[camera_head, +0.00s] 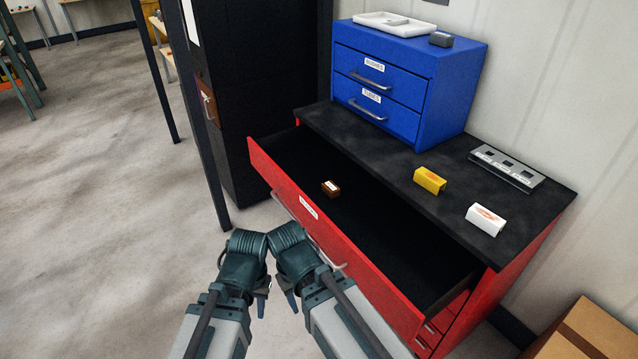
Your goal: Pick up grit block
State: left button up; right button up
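A small brown block (331,188) with a pale label lies in the open top drawer (375,225) of the red cabinet (540,235). A yellow block (429,181) and a white block (486,219) with orange marks lie on the black cabinet top. A dark grey block (441,39) sits on the blue chest. I cannot read which block is the grit one. My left gripper (262,292) and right gripper (292,290) are close together, in front of the drawer's red face and apart from all the blocks. Their finger gaps are not clear.
The blue two-drawer chest (438,100) stands at the back of the cabinet top with a white tray (395,22) on it. A grey slotted plate (506,168) lies at the right. A cardboard box (590,335) is at lower right.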

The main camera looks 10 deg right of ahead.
aim_at(332, 190)
jog(key=i+j, duration=2.65)
jog(key=j+z, duration=0.15)
jog(key=z, duration=0.75)
jog(key=i+j, duration=0.05)
